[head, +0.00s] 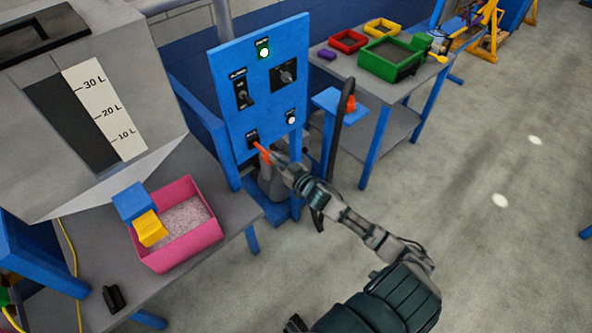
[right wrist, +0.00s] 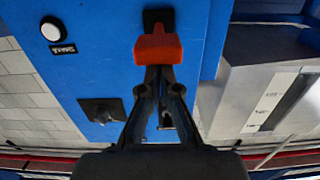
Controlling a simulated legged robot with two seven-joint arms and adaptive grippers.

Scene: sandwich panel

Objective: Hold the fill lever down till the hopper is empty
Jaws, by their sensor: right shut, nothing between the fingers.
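The fill lever (head: 262,150) is an orange-red handle low on the blue panel (head: 230,85). In the right wrist view its red end (right wrist: 158,48) stands right in front of my fingertips. My right gripper (head: 275,160) is shut with nothing between its fingers. Its tips are at the lever, touching it or very close. The grey hopper (head: 165,100) stands at the left, with a 10 to 30 L scale (head: 105,105) beside a window (head: 72,120) that looks dark over its whole height. My left gripper is not in view.
A pink bin (head: 215,228) of pale granules sits on the grey table, with a blue block (head: 133,202) and a yellow block (head: 150,229) at its left side. The panel also has a lit green lamp (head: 263,50), switches and a white button (head: 291,117). A side table with trays stands behind right.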

